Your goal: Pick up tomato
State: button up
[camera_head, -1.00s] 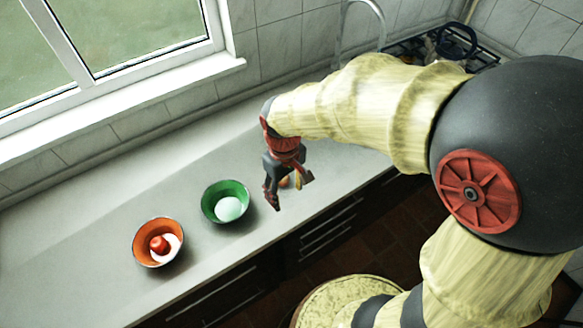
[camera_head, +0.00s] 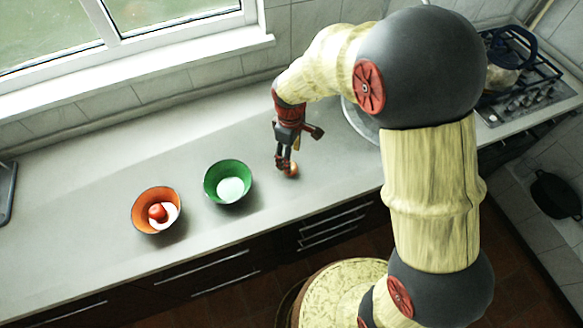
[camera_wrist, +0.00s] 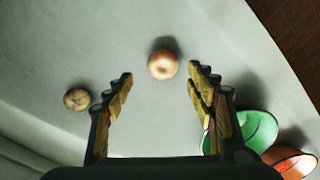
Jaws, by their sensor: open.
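A red, round thing that looks like the tomato (camera_head: 157,212) lies in the orange bowl (camera_head: 139,225), beside something white. My gripper (camera_head: 284,164) is away from that bowl, to the right of the green bowl, low over the counter. It is open and empty. In the wrist view its fingers (camera_wrist: 160,76) stand apart, with a shiny brownish-pink round item (camera_wrist: 162,65), like an onion, between and just beyond the tips. That item also shows at the fingertips in the head view (camera_head: 291,171).
A mottled brown round item (camera_wrist: 77,99) lies left of my fingers in the wrist view. The grey counter (camera_head: 85,205) is clear left of the bowls. A stove (camera_head: 535,82) is at right.

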jog(key=f+b, duration=0.1)
jog(key=f, duration=0.5)
jog(key=shift+s+f+b, duration=0.1)
jog(key=shift+s+b, duration=0.1)
jog(key=shift+b, duration=0.1)
jog(key=shift+c, duration=1.1)
jog(key=c, duration=1)
